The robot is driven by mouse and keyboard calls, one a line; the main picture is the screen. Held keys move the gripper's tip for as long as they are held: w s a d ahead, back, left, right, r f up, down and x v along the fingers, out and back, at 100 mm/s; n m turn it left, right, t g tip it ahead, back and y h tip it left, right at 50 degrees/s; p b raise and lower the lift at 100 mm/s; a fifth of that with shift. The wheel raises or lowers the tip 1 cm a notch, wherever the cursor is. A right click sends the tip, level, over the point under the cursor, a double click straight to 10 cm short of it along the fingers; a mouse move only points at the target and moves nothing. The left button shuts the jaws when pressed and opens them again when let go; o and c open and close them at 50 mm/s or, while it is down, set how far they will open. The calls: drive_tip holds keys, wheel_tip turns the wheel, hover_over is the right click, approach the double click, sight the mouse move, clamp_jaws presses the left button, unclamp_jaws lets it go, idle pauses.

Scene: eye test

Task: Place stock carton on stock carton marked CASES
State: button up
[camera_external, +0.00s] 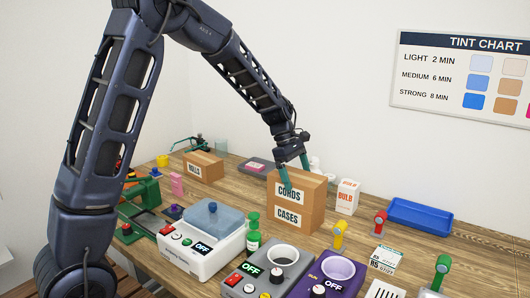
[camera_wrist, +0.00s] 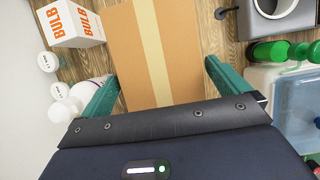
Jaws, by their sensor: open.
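A brown stock carton marked CORDS (camera_external: 305,190) sits upright on top of the brown stock carton marked CASES (camera_external: 307,221), roughly lined up with it. My open gripper (camera_external: 296,176) is at the top of the CORDS carton, with one green finger in front of its labelled face and the other towards its back. In the wrist view the taped top of the carton (camera_wrist: 178,45) lies between the two fingers of my gripper (camera_wrist: 162,75), with narrow gaps showing at the sides. The lower carton is hidden there.
Another labelled carton (camera_external: 203,167) stands at the back left. A white BULB box (camera_external: 347,196) is right of the stack, with a blue tray (camera_external: 421,216) beyond. A green bottle (camera_external: 253,236) and a grey device (camera_external: 262,272) stand close in front.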

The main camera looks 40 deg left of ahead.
drive_tip(key=v, duration=0.8)
drive_tip(key=shift+a+r, duration=0.15)
drive_tip(key=shift+r, duration=0.15)
drive_tip(key=shift+s+a+r, duration=0.1)
drive_tip(key=shift+a+r, duration=0.1)
drive_tip(key=shift+r, duration=0.25)
drive_tip(key=s+a+r+m+t+y, duration=0.15)
drive_tip(key=s+r+m, duration=0.3)
drive_tip(key=s, duration=0.45)
drive_tip(key=s+a+r+m, duration=0.3)
drive_tip(key=s+r+m, duration=0.15)
drive_tip(key=s, duration=0.55)
drive_tip(key=s+a+m+t+y, duration=0.1)
drive_tip(key=s+m, duration=0.3)
drive_tip(key=s, duration=0.6)
drive_tip(key=s+a+m+t+y, duration=0.2)
drive_tip(key=s+m, duration=0.3)
drive_tip(key=s, duration=0.5)
drive_tip(key=shift+s+a+f, duration=0.35)
drive_tip(key=shift+s+f, duration=0.05)
drive_tip(key=shift+f, duration=0.05)
idle(2.1)
